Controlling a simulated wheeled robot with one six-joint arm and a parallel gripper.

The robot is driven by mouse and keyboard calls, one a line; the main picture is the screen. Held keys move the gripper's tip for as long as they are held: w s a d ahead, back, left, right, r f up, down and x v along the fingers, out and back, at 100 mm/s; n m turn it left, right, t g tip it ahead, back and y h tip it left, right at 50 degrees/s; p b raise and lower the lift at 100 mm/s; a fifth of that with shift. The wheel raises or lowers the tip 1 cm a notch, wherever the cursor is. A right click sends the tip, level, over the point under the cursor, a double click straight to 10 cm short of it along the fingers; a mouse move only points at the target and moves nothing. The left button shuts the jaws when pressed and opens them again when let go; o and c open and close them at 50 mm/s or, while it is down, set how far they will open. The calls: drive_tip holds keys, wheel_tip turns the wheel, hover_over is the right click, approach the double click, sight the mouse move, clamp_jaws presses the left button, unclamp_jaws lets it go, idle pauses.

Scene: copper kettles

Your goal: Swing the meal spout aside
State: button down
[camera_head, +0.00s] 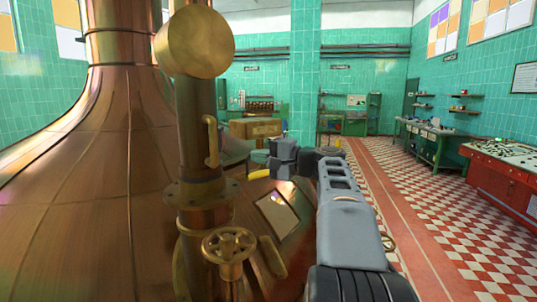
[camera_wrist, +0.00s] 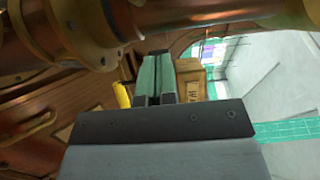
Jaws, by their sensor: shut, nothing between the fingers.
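A tall copper-brown pipe (camera_head: 197,130) with a round brass end (camera_head: 194,43) and a small brass handle (camera_head: 210,141) stands in front of the big kettle (camera_head: 75,200); it looks like the meal spout. In the wrist view a copper pipe (camera_wrist: 200,14) crosses the top, above and in front of my fingers. My gripper (camera_wrist: 157,65) is shut and empty, its two fingers side by side. In the head view its wrist end is right of the pipe, and the fingertips are hard to make out. A yellow bar (camera_wrist: 121,95) shows left of the fingers; I cannot tell whether they touch.
A brass handwheel (camera_head: 228,246) and a flange (camera_head: 203,192) sit low on the pipe. A wooden crate (camera_head: 256,128) stands behind. A red control desk (camera_head: 500,182) and a green bench (camera_head: 437,140) line the right. The checkered floor (camera_head: 420,195) between is clear.

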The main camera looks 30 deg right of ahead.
drive_tip(key=w+a+p, duration=0.2)
drive_tip(key=w+a, duration=0.3)
drive_tip(key=a, duration=0.1)
drive_tip(key=shift+a, duration=0.25)
idle(0.3)
